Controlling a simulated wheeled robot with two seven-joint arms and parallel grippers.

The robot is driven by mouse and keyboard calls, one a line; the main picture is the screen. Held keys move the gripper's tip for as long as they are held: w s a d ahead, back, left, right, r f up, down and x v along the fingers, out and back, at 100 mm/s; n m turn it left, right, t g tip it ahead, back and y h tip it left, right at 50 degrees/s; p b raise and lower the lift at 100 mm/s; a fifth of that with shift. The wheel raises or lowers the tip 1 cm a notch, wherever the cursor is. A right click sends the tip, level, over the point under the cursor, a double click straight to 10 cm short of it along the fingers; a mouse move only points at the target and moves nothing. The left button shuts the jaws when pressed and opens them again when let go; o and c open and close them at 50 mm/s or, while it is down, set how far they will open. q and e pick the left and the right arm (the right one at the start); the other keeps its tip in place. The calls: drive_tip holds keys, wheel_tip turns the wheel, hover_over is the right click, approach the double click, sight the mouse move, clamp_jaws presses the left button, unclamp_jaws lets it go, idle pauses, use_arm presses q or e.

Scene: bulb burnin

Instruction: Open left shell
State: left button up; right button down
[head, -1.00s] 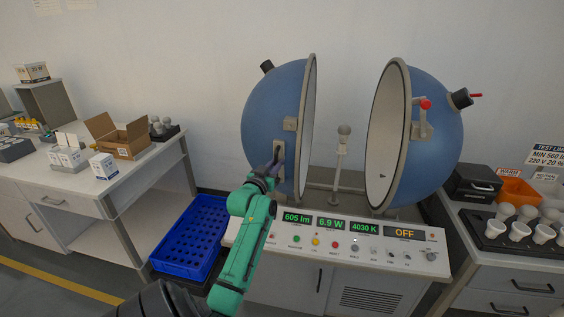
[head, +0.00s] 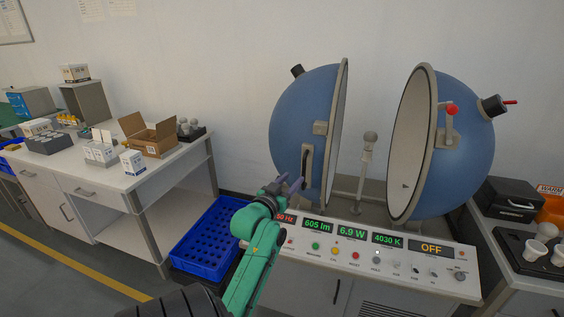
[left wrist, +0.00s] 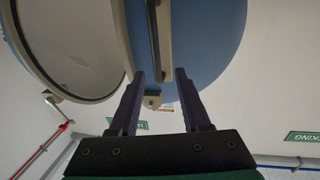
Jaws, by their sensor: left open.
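The left shell (head: 297,112) is a blue half-sphere with a pale rim. It stands apart from the right shell (head: 463,150), with a wide gap between them. A dark bar handle (head: 306,165) on a pale plate is on the left shell's outer side. My left gripper (head: 292,183) is open and empty, just below and left of the handle. In the left wrist view, the handle (left wrist: 153,40) lies beyond the open fingers (left wrist: 160,76), against the blue shell (left wrist: 212,40); nothing is between the fingers. My right gripper is not in view.
A bulb on a post (head: 368,150) stands between the shells. The control panel (head: 360,250) with green readouts and OFF is below. A blue crate (head: 205,238) is to the left, near a bench (head: 110,185) with boxes. A black tray (head: 515,255) is at the right.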

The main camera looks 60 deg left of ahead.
use_arm(q)
drive_tip(key=b+v, duration=0.1)
drive_tip(key=v, duration=0.5)
drive_tip(key=shift+s+d, duration=0.15)
drive_tip(key=s+d+f+m+g+h, duration=0.1)
drive_tip(key=d+f+g+h, duration=0.2)
drive_tip(key=f, duration=1.1)
drive_tip(key=d+f+m+g+h, duration=0.15)
drive_tip(key=d+f, duration=0.45)
drive_tip(key=f, duration=0.8)
drive_tip(key=s+d+f+g+h, duration=0.1)
drive_tip(key=d+f+g, duration=0.25)
drive_tip(key=f, duration=1.05)
drive_tip(key=s+d+f+m+g, duration=0.1)
drive_tip(key=s+d+f+g, duration=0.1)
drive_tip(key=s+d+f, duration=0.2)
drive_tip(key=s+d+f+m+g+h, duration=0.1)
drive_tip(key=s+d+f, duration=0.3)
drive_tip(key=s+f, duration=0.4)
drive_tip(key=s+d+f+m+g+h, duration=0.1)
drive_tip(key=s+d+f+m+g, duration=0.2)
drive_tip(key=s, duration=1.1)
wheel_tip(320, 180, down, 3)
drive_tip(key=shift+d+f+g, duration=0.1)
drive_tip(key=shift+d+g, duration=0.3)
drive_tip(key=shift+g, duration=0.2)
